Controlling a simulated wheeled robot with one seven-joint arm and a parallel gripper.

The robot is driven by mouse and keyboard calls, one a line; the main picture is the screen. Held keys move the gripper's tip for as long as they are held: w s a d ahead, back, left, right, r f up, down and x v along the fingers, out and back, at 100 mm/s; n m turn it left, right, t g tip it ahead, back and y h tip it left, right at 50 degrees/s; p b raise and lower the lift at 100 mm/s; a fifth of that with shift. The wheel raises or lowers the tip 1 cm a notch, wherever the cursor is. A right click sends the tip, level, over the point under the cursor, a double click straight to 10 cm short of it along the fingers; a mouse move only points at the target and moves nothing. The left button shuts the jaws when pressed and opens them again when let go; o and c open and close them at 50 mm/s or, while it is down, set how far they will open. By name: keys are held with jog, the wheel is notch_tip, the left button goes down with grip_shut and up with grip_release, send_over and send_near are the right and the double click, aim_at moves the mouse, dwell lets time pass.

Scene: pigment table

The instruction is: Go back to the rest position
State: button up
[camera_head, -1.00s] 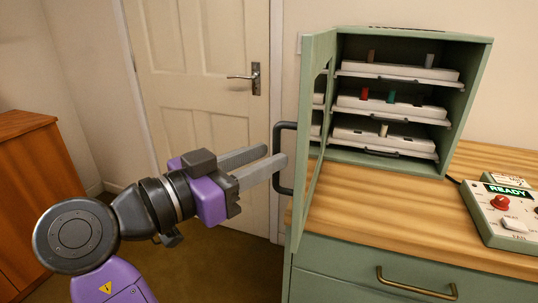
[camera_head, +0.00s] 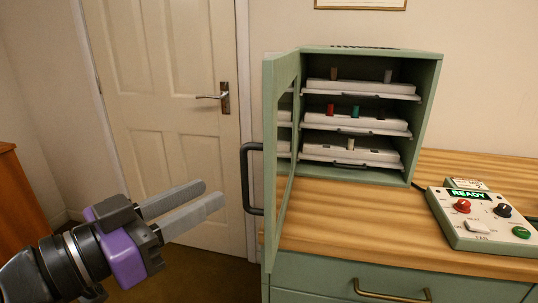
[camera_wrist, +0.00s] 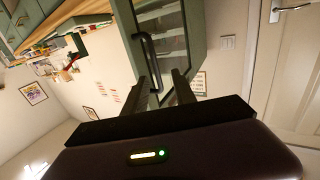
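My gripper (camera_head: 214,197) is at the lower left of the head view, with its two grey fingers apart and nothing between them. It is left of the green cabinet's open door (camera_head: 283,165) and its dark handle (camera_head: 251,180), apart from the handle in the head view. In the wrist view the fingers (camera_wrist: 168,88) point toward the cabinet, and the handle (camera_wrist: 149,58) shows beyond them. The cabinet (camera_head: 428,125) holds three white trays, the top one (camera_head: 360,88) with small pigment pieces.
The cabinet stands on a wooden worktop (camera_head: 330,222) over green drawers. A control box (camera_head: 485,220) reading READY sits at the right. A white room door (camera_head: 170,130) is behind my gripper, and a wooden cupboard (camera_head: 15,220) is at the far left.

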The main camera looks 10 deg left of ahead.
jog(key=w+a+r+n+t+y, duration=0.2)
jog(key=a+r+n+t+y, duration=0.1)
jog(key=a+n+y, duration=0.25)
jog(key=w+a+f+n+y, duration=0.1)
jog(key=a+f+n+y, duration=0.3)
jog(key=f+n+y, duration=0.4)
jog(key=s+d+f+n+g+y, duration=0.1)
jog(key=s+d+f+y, duration=0.2)
jog(key=d+f, duration=0.55)
jog(key=s+d+f+n+g+y, duration=0.15)
jog(key=s+d+f, duration=0.25)
jog(key=d+f, duration=0.4)
jog(key=s+d+f+m+h, duration=0.3)
jog(key=s+d, duration=0.6)
jog(key=d, duration=0.1)
jog(key=s+d+f+m+g+h, duration=0.1)
jog(key=s+d+f+m+h, duration=0.2)
jog(key=s+d, duration=0.65)
jog(key=s+d+f+m+h, duration=0.2)
jog(key=s+d+m+h, duration=0.15)
jog(key=s+d, duration=0.6)
notch_tip(320, 180, up, 14)
jog(key=w+d+p, duration=0.1)
jog(key=w+p, duration=0.1)
jog(key=p, duration=1.2)
jog(key=shift+y, duration=0.35)
